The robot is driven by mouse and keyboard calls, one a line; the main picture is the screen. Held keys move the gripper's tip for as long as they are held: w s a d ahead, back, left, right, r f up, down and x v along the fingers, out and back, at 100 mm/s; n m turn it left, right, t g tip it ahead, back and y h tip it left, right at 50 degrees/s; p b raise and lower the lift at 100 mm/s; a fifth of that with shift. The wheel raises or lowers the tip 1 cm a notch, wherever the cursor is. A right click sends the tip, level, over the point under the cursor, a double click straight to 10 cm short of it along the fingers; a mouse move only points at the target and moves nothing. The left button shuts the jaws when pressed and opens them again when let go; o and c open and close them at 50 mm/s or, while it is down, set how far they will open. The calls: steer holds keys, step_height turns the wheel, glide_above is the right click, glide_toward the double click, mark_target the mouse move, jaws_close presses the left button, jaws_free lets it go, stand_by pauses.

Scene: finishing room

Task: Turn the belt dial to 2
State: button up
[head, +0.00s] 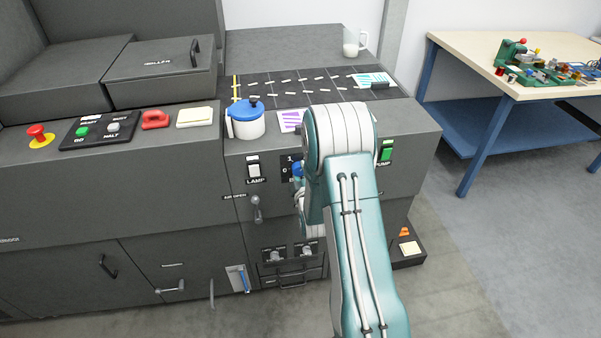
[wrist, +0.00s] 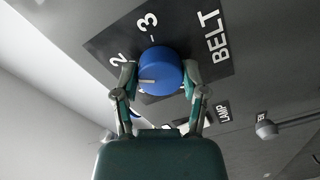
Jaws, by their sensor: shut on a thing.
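The belt dial (wrist: 163,66) is a round blue knob on a dark plate (wrist: 98,46) marked BELT, 2 and 3 in the wrist view. Its white pointer line points left and slightly down in that view, below the 2 and not in line with it. My gripper (wrist: 159,77) is shut on the dial, one finger on each side. My left finger covers part of the scale beside the pointer. In the head view a small part of the blue dial (head: 298,169) shows at the left of my arm, which hides the rest.
A LAMP switch (head: 253,168) and an air lever (head: 256,208) are left of the dial, and a green PUMP switch (head: 387,150) is right. A blue-lidded pot (head: 246,120) stands on the machine above. A workbench (head: 465,50) stands at the right, with open floor before it.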

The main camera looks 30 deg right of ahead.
steer(key=shift+w+a, duration=0.1)
steer(key=shift+a, duration=0.1)
steer(key=o, duration=1.2)
steer(key=shift+c, duration=0.2)
steer(key=shift+s, duration=0.45)
steer(key=v, duration=1.1)
steer(key=shift+a, duration=0.1)
